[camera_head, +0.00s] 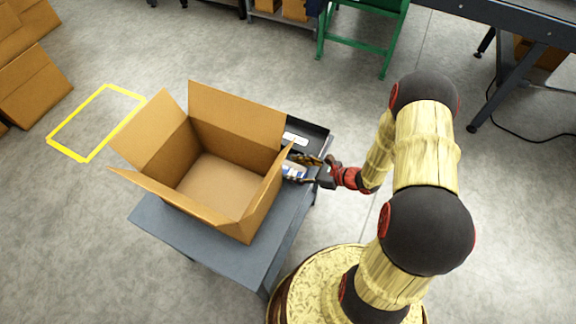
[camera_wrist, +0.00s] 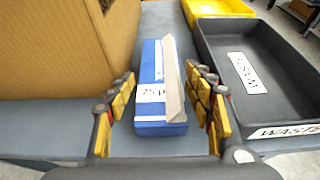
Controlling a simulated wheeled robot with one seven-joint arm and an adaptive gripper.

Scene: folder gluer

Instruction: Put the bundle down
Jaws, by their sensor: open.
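The bundle (camera_wrist: 151,112) is a blue block with a white label reading about "25 p" and a pale folded strip along its top. In the wrist view it lies on the grey table (camera_wrist: 75,145) between the open box and the black tray. My gripper (camera_wrist: 164,103) is open, with its yellow-padded fingers on either side of the bundle and gaps visible on both sides. In the head view my gripper (camera_head: 308,168) is at the right edge of the box, and the bundle (camera_head: 293,170) shows only partly there.
An open, empty-looking cardboard box (camera_head: 212,187) stands on the table, left of the bundle. A black tray (camera_wrist: 262,85) labelled "WASTE" is to the right, with a yellow bin (camera_wrist: 218,8) behind. A yellow floor outline (camera_head: 62,149) lies left of the table.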

